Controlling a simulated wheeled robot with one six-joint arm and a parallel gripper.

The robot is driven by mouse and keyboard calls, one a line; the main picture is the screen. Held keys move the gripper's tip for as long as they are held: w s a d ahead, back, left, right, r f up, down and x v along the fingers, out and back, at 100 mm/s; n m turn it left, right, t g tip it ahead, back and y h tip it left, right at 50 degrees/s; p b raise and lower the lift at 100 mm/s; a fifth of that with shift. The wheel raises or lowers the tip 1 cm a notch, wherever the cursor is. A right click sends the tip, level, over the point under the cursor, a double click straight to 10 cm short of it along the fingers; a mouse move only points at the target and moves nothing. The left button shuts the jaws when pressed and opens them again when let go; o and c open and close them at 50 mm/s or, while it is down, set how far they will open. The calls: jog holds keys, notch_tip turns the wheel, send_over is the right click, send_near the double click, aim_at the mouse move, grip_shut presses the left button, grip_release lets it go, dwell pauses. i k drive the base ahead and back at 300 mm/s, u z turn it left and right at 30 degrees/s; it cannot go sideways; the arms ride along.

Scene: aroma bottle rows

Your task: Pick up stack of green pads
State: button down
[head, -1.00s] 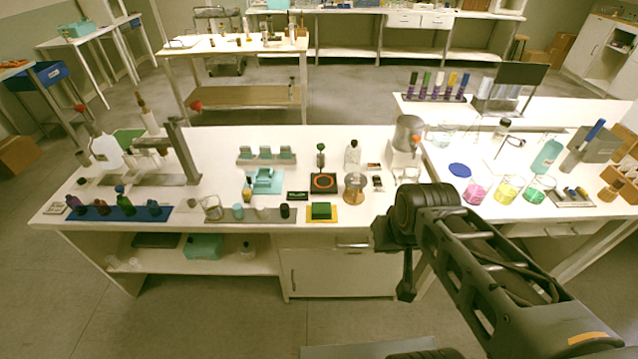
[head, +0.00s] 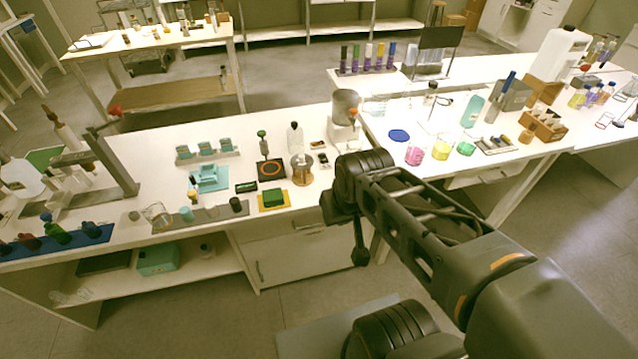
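The stack of green pads (head: 273,196) looks like a dark green block on a yellow mat (head: 287,206), near the front edge of the white bench. Single pads cannot be made out. My gripper (head: 360,257) hangs at the end of my folded arm, right of the stack in the picture and apart from it. It is small and dark here, and its fingers cannot be told apart.
A black pad with an orange ring (head: 271,170), a brass-coloured jar (head: 302,170) and a small dark box (head: 246,187) stand close around the stack. A grey mat with small jars (head: 217,213) lies to its left. Coloured beakers (head: 441,148) stand on the right bench.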

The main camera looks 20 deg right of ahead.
aim_at(274, 197)
jog(key=u, duration=0.2)
jog(key=k, duration=0.35)
jog(key=z, duration=0.15)
jog(key=i, duration=0.85)
jog(key=u, duration=0.85)
